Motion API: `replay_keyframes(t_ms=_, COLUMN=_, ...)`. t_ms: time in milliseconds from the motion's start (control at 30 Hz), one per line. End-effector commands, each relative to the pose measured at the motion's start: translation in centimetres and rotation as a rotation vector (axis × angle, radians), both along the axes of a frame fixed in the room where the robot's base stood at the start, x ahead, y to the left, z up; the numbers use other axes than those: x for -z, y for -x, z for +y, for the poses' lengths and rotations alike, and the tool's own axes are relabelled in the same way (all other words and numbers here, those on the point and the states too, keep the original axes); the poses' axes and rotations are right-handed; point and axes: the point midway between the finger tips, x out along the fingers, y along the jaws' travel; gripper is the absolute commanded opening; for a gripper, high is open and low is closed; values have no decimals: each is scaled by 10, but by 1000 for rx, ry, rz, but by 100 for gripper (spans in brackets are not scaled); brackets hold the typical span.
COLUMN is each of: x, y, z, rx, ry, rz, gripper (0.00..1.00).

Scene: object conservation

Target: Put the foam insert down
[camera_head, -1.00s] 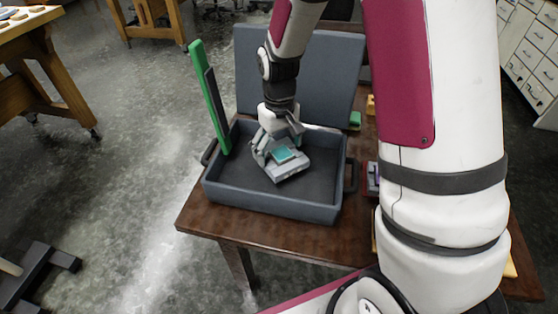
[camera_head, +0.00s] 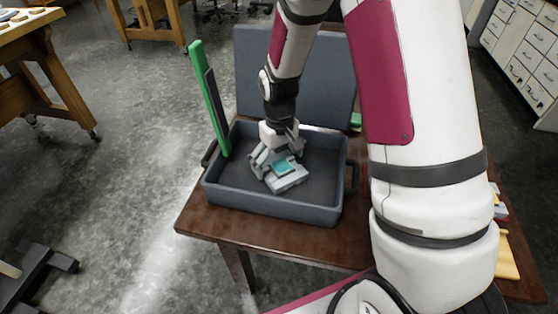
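The foam insert (camera_head: 290,181) is a light grey block with a teal patch on top. Whether the insert's underside touches the case floor cannot be told from this view.
The case's raised lid (camera_head: 298,75) stands behind it. A tall green bar with a dark strip (camera_head: 208,98) rises at the case's left side. The case stands on a brown wooden table (camera_head: 215,226). My arm hides much of the table's right side.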

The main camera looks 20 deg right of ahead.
Motion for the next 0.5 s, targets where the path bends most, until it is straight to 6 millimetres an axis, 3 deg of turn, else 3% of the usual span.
replay_keyframes(t_ms=267, x=-3, y=0, z=0, rx=0, ry=0, rz=-1, gripper=100)
replay_keyframes(t_ms=500, x=-37, y=-1, z=0, rx=0, ry=0, rz=-5, gripper=100)
